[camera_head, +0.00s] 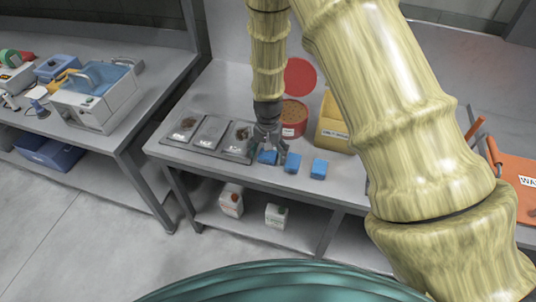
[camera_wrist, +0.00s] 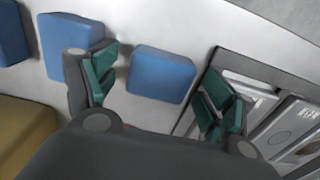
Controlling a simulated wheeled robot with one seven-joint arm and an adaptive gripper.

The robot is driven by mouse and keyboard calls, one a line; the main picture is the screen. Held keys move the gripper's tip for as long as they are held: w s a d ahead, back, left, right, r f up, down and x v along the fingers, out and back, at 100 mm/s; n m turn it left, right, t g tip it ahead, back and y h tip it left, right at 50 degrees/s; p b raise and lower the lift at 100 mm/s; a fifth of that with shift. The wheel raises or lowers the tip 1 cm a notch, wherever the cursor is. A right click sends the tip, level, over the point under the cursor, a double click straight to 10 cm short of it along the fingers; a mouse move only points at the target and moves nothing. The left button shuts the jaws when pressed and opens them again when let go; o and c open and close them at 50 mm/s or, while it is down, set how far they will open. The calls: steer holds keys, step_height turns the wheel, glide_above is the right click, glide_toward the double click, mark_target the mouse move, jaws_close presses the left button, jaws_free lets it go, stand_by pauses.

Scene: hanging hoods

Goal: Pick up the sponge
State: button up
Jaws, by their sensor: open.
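Several blue sponge-like blocks lie in a row on the grey bench. The left one (camera_head: 267,157) is nearest the trays and partly under my gripper (camera_head: 267,138). The middle one (camera_head: 293,163) and the right one (camera_head: 319,169) lie to its right. In the wrist view my gripper (camera_wrist: 158,90) is open, and the block nearest the trays (camera_wrist: 160,75) shows between its fingers, nothing visibly gripped. The left finger partly covers the middle block (camera_wrist: 65,35). The third block (camera_wrist: 8,35) is cut off at the left edge. Whether the fingers touch the block, I cannot tell.
Metal trays (camera_head: 210,134) lie left of the blocks. A round red container (camera_head: 292,118) and a yellow bin (camera_head: 332,128) stand behind. White jugs (camera_head: 231,201) stand on the lower shelf. A left bench holds a grey-white device (camera_head: 98,100). Bench in front of the blocks is clear.

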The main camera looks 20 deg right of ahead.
steer(key=shift+f, duration=0.3)
steer(key=c, duration=1)
steer(key=shift+r, duration=0.15)
steer(key=shift+r+b, duration=0.9)
steer(key=shift+r, duration=0.4)
steer(key=s+d+r+b, duration=0.2)
steer(key=s+b, duration=0.3)
steer(key=s, duration=1.1)
steer(key=shift+o, duration=0.5)
steer(key=shift+r, duration=0.1)
steer(key=shift+c, duration=0.5)
